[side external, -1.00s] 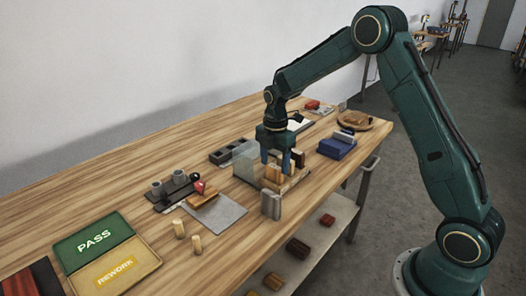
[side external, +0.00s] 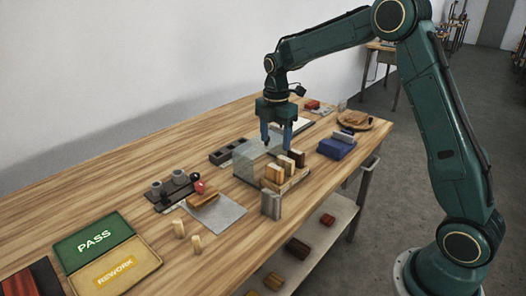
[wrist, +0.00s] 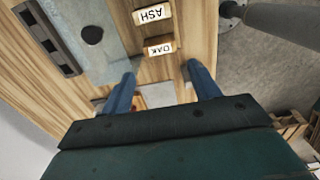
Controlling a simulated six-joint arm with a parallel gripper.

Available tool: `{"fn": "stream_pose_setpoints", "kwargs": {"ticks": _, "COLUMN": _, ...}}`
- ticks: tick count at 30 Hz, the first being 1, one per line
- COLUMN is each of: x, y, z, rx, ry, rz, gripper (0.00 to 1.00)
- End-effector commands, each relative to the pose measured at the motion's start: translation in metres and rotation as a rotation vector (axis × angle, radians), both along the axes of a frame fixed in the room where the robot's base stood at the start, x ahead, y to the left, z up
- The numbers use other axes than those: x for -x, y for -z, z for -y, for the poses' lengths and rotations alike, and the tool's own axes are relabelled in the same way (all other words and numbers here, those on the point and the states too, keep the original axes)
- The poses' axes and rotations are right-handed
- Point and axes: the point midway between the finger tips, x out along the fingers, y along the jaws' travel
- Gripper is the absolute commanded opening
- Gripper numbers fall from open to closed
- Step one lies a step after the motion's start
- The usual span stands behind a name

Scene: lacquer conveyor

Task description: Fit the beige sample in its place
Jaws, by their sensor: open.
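The beige sample (side external: 284,165) is a pale wooden block in a low wooden holder (side external: 250,182) with a clear panel. It stands upright in the row between a tan block (side external: 272,177) and a dark brown block (side external: 297,158). Its lower part is hidden, so I cannot tell how fully it is seated. My gripper (side external: 277,147) is open and empty above the holder, with its fingertips clear of the blocks. In the wrist view my gripper (wrist: 161,72) has its blue fingers apart. Pieces labelled ASH (wrist: 152,14) and OAK (wrist: 158,47) lie beyond the fingertips.
A clear panel (side external: 246,158) rises at the holder's back. A dark slotted tray (side external: 230,153) lies behind it, and a blue block (side external: 337,149) is to the right. A grey block (side external: 271,205) stands near the front edge.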

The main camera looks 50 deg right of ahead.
Motion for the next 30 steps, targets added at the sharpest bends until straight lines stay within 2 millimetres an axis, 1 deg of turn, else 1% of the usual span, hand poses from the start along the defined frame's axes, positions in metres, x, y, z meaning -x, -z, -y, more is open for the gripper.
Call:
{"fn": "stream_pose_setpoints", "kwargs": {"ticks": 7, "x": 0.0, "y": 0.0, "z": 0.0, "rx": 0.0, "ry": 0.001, "rz": 0.0, "gripper": 0.61}}
{"fn": "stream_pose_setpoints", "kwargs": {"ticks": 11, "x": 0.003, "y": -0.005, "z": -0.002, "rx": 0.001, "ry": 0.018, "rz": 0.007, "gripper": 0.61}}
{"fn": "stream_pose_setpoints", "kwargs": {"ticks": 14, "x": 0.009, "y": -0.014, "z": -0.005, "rx": 0.003, "ry": 0.054, "rz": 0.02, "gripper": 0.61}}
{"fn": "stream_pose_setpoints", "kwargs": {"ticks": 17, "x": 0.018, "y": -0.028, "z": -0.01, "rx": 0.005, "ry": 0.115, "rz": 0.04, "gripper": 0.61}}
{"fn": "stream_pose_setpoints", "kwargs": {"ticks": 23, "x": 0.051, "y": -0.064, "z": -0.026, "rx": 0.0, "ry": 0.297, "rz": 0.099, "gripper": 0.61}}
{"fn": "stream_pose_setpoints", "kwargs": {"ticks": 27, "x": 0.078, "y": -0.088, "z": -0.037, "rx": -0.013, "ry": 0.442, "rz": 0.146, "gripper": 0.61}}
{"fn": "stream_pose_setpoints", "kwargs": {"ticks": 30, "x": 0.099, "y": -0.101, "z": -0.044, "rx": -0.027, "ry": 0.544, "rz": 0.177, "gripper": 0.61}}
